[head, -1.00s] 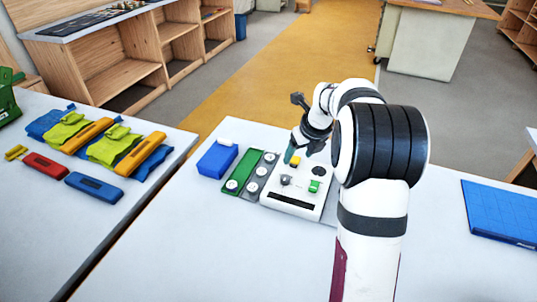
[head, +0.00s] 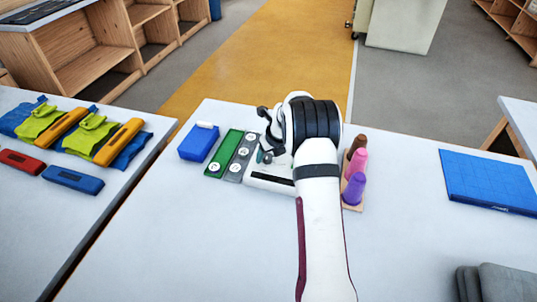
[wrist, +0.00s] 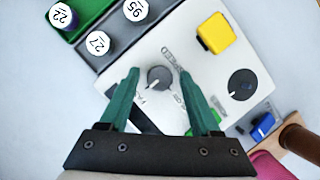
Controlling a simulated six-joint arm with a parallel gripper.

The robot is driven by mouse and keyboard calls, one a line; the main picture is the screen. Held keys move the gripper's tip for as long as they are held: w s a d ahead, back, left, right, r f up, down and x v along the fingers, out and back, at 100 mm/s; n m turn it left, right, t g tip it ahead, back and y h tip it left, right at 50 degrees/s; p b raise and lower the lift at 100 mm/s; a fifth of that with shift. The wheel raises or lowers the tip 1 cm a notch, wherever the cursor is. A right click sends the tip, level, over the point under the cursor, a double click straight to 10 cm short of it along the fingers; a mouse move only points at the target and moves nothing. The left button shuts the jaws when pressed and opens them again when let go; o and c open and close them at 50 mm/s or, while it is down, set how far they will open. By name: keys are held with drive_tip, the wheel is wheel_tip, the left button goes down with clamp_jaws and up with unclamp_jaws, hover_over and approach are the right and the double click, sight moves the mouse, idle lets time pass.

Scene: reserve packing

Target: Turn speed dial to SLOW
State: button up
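The grey speed dial (wrist: 160,78) sits on the white control panel (wrist: 105,82), under a SPEED label. Its white pointer faces down-left in the wrist view, toward lettering that looks like FAST; partly readable lettering, likely SLOW, is at the lower right. My gripper (wrist: 159,70) has teal fingers, which are open on either side of the dial. Small gaps show between the fingers and dial; I cannot tell the height exactly. In the head view my gripper (head: 264,158) is over the panel (head: 270,181), and my arm hides most of the panel and the dial.
The panel also has a yellow button (wrist: 214,33), a black knob (wrist: 242,84) and a green part beside my right finger. Green and grey strips with numbered white discs lie left. A blue box (head: 198,142) and a rack with coloured cylinders (head: 354,188) stand nearby.

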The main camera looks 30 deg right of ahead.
clamp_jaws()
drive_tip(key=shift+n, duration=0.3)
drive_tip(key=n+y, duration=0.1)
drive_tip(key=n, duration=0.1)
drive_tip(key=n+y, duration=0.1)
drive_tip(key=n, duration=0.2)
drive_tip(key=shift+d+n+g, duration=0.2)
drive_tip(key=shift+n+g, duration=0.1)
drive_tip(key=shift+g, duration=0.1)
drive_tip(key=n+g+y, duration=0.1)
drive_tip(key=n, duration=0.2)
drive_tip(key=shift+w+n, duration=0.1)
drive_tip(key=shift+n, duration=0.2)
drive_tip(key=shift+d+n+g+y, duration=0.1)
drive_tip(key=shift+n+g+y, duration=0.4)
drive_tip(key=shift+n, duration=1.4)
drive_tip(key=shift+o, duration=0.9)
unclamp_jaws()
drive_tip(key=shift+w, duration=0.1)
